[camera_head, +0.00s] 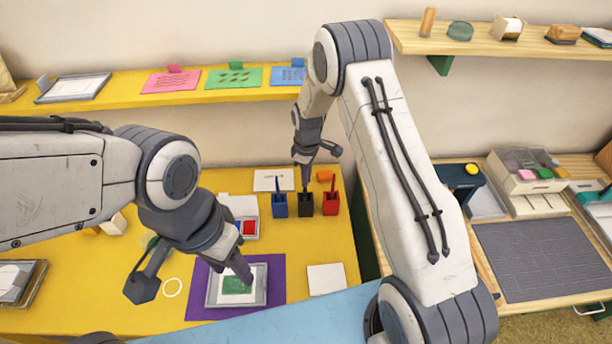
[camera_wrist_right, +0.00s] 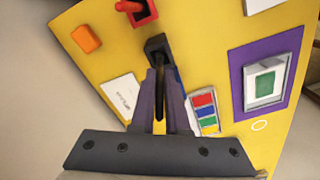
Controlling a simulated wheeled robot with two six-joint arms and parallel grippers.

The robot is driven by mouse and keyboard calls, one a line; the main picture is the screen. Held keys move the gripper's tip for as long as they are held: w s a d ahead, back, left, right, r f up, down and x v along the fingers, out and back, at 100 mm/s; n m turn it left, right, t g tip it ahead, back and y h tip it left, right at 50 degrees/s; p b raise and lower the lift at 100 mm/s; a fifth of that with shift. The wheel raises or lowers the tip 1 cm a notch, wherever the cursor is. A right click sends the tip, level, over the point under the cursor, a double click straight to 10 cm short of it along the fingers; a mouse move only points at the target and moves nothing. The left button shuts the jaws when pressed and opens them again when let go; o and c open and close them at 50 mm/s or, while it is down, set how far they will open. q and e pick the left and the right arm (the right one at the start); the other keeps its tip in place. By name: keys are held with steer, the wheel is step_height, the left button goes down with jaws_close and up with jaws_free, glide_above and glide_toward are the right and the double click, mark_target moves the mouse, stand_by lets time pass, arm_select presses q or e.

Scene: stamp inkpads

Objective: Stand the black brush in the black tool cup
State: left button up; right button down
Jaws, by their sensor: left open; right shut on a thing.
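The black tool cup (camera_head: 306,207) stands on the yellow table between the blue and red cups. It also shows in the wrist view (camera_wrist_right: 157,44), just beyond my right fingertips. My right gripper (camera_head: 306,165) is shut on the black brush (camera_head: 305,184), directly above the black cup. The brush points down at the cup's mouth; most of it is hidden by the fingers, and I cannot tell how deep its lower end reaches. In the wrist view my right fingers (camera_wrist_right: 160,78) point at the cup.
The blue cup (camera_head: 279,207) and red cup (camera_head: 331,204) flank the black one closely, each with its own brush. An orange block (camera_head: 325,176) and a white card (camera_head: 273,180) lie behind. The inkpad box (camera_head: 249,228) and purple mat (camera_head: 276,283) are nearer.

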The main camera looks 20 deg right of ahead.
steer(key=shift+f, duration=0.3)
steer(key=c, duration=0.8)
jaws_free()
steer(key=shift+c, duration=0.2)
steer(key=shift+r, duration=0.1)
step_height(320, 180, up, 9)
steer(key=b, duration=0.2)
steer(key=shift+b, duration=0.35)
steer(key=shift+r, duration=0.65)
